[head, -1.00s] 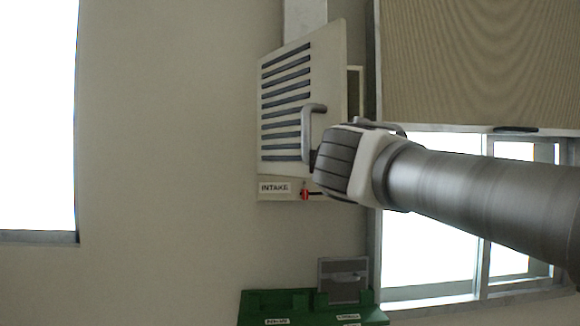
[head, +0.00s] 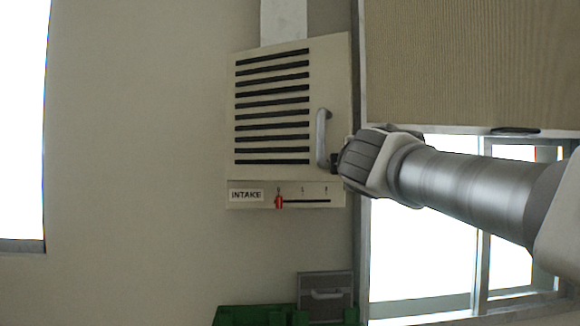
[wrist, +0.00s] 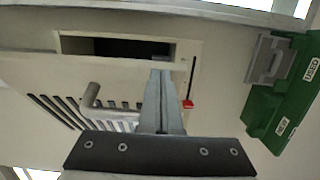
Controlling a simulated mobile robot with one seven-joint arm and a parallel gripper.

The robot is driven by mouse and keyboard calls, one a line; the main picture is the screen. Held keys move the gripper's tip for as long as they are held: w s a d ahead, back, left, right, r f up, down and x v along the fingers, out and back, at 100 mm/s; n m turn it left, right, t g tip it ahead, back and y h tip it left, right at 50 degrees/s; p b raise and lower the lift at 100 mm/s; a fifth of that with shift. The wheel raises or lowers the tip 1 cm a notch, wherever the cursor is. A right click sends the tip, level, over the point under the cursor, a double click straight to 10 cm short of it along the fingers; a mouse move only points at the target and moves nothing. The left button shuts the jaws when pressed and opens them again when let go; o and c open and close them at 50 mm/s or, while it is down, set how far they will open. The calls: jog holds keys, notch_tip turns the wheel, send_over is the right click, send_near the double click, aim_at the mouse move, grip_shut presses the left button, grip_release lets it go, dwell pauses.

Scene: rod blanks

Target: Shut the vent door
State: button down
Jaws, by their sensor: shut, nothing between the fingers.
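The vent door (head: 330,70) is a cream panel with dark slots and a grey bar handle (head: 321,138) near its right edge. It looks nearly flush in the head view. In the wrist view a dark opening (wrist: 115,47) shows beyond the door's edge, so the door stands ajar. My gripper (head: 335,163) is at the door's right edge, beside the lower end of the handle. In the wrist view its fingers (wrist: 160,75) are together and empty, reaching to the door's edge beside the handle. I cannot tell whether they touch it.
Below the door is an INTAKE label (head: 246,195) and a slider with a red knob (head: 278,202). A window (head: 425,250) and a blind (head: 470,70) lie to the right. The wall at left is clear.

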jog(key=w+d+y+p, duration=0.1)
jog(key=w+d+p, duration=0.1)
jog(key=w, duration=0.4)
jog(key=w+d+n+y+p, duration=0.1)
jog(key=w+d+p, duration=0.2)
jog(key=w+p, duration=0.2)
jog(key=shift+w+n, duration=0.3)
jog(key=shift+w, duration=0.45)
jog(key=shift+y, duration=0.4)
jog(key=shift+a, duration=0.1)
